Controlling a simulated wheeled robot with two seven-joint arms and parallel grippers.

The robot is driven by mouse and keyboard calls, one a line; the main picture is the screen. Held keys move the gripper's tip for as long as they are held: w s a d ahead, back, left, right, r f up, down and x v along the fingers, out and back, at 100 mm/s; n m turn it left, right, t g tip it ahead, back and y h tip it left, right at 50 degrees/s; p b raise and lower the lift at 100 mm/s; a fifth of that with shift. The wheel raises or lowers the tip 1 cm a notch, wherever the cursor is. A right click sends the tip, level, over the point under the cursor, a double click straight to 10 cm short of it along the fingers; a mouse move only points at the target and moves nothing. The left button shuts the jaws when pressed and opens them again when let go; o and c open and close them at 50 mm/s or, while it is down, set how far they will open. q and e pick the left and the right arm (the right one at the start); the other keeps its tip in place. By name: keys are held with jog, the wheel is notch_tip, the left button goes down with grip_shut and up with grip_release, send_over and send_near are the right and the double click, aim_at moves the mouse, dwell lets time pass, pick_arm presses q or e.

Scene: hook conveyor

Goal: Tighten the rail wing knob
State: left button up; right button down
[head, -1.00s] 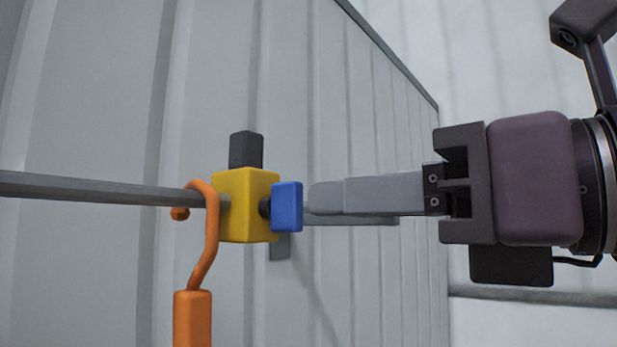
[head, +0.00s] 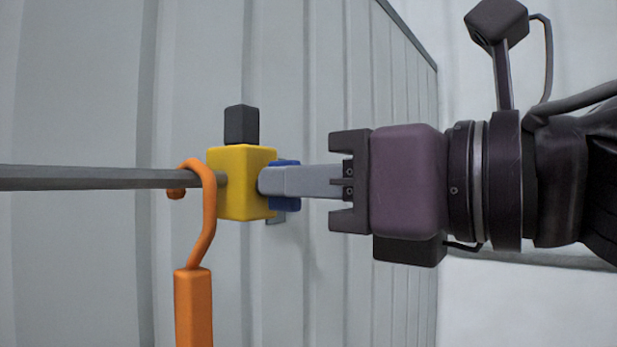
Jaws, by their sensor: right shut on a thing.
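The blue wing knob (head: 290,204) sits on the right side of the yellow block (head: 240,182) at the end of the grey rail (head: 90,178). My right gripper (head: 270,181) comes in from the right, and its fingers are shut on the knob. The near finger covers the middle of the knob, so only its upper and lower edges show. The fingertips reach close to the yellow block; I cannot tell whether they touch it. My left gripper is not in view.
An orange hook (head: 203,225) hangs on the rail just left of the yellow block, with a thick orange body (head: 193,308) below. A dark post (head: 241,125) stands above the block. A grey ribbed wall (head: 330,80) lies behind.

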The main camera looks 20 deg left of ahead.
jog(key=shift+m, duration=0.3)
jog(key=shift+w+f+m+b, duration=0.15)
jog(key=shift+m+b, duration=2.45)
jog(key=shift+m, duration=2.75)
jog(key=shift+f+m+b, duration=0.1)
jog(key=shift+m+b, duration=2.45)
jog(key=shift+m, duration=2.8)
jog(key=c, duration=1.5)
grip_release()
jog(key=shift+d, duration=0.1)
